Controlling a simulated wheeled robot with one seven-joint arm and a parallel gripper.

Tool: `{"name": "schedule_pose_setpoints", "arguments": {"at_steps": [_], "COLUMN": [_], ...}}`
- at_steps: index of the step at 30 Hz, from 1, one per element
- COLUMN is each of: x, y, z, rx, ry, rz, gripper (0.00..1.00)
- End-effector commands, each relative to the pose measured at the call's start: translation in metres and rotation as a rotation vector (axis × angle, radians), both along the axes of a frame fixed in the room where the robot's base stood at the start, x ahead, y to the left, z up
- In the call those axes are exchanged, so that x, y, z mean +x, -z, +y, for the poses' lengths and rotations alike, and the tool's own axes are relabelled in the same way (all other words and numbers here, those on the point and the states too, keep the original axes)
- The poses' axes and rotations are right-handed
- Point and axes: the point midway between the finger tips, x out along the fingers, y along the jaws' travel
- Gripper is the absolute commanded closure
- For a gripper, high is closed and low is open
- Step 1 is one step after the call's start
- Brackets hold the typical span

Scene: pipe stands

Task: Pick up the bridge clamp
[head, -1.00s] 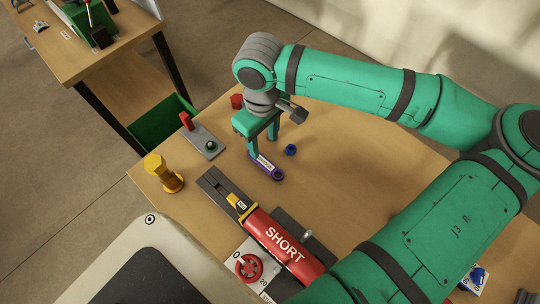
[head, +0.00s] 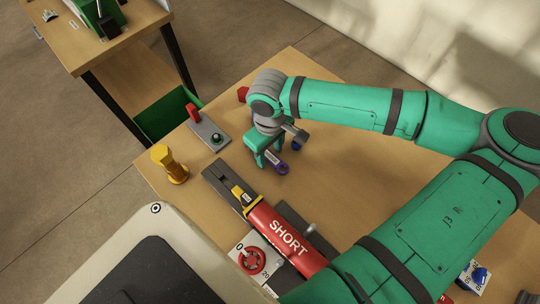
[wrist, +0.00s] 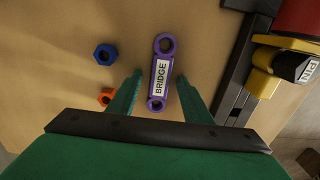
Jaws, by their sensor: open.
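The bridge clamp is a purple link with a ring at each end and a white label reading BRIDGE. In the wrist view the bridge clamp (wrist: 163,101) lies lengthwise between the two fingers of my gripper (wrist: 159,80), which is open with a gap on either side. In the head view my gripper (head: 270,164) is low over the table, and only the near end of the clamp (head: 281,168) shows; the rest is hidden behind the gripper.
A blue nut (wrist: 105,54) and an orange nut (wrist: 105,97) lie left of the clamp in the wrist view. A red SHORT cylinder (head: 288,238) on a dark rail stands close by. A yellow post (head: 171,165) and a grey plate with a red lever (head: 208,130) are farther left.

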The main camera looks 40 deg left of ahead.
Motion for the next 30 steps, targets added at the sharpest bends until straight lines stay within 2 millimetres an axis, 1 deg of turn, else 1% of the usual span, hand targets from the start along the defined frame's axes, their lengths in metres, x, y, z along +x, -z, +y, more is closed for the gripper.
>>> {"name": "schedule_pose_setpoints", "arguments": {"at_steps": [1, 2, 3, 5, 6, 7, 8, 16, 20, 23, 26, 30], "x": [0.000, 0.000, 0.000, 0.000, 0.000, 0.000, 0.000, 0.000, 0.000, 0.001, 0.000, -0.020], "y": [0.000, 0.000, 0.000, 0.000, 0.000, 0.000, 0.000, -0.001, -0.006, -0.014, -0.029, -0.055], "z": [0.000, 0.000, 0.000, 0.000, 0.000, 0.000, 0.000, 0.000, 0.000, 0.000, 0.000, 0.002], "rx": [0.000, 0.000, 0.000, 0.000, 0.000, 0.000, 0.000, 0.000, 0.001, 0.001, 0.002, 0.002], "ry": [0.000, 0.001, 0.001, 0.001, 0.001, 0.001, 0.001, 0.001, 0.001, 0.001, 0.000, -0.007], "rz": [0.000, 0.000, 0.000, 0.000, 0.000, 0.000, 0.000, 0.000, 0.000, -0.001, -0.002, -0.001], "gripper": [0.55, 0.57, 0.67, 0.81, 0.91, 0.98, 1.00, 1.00, 1.00, 1.00, 1.00, 1.00]}}
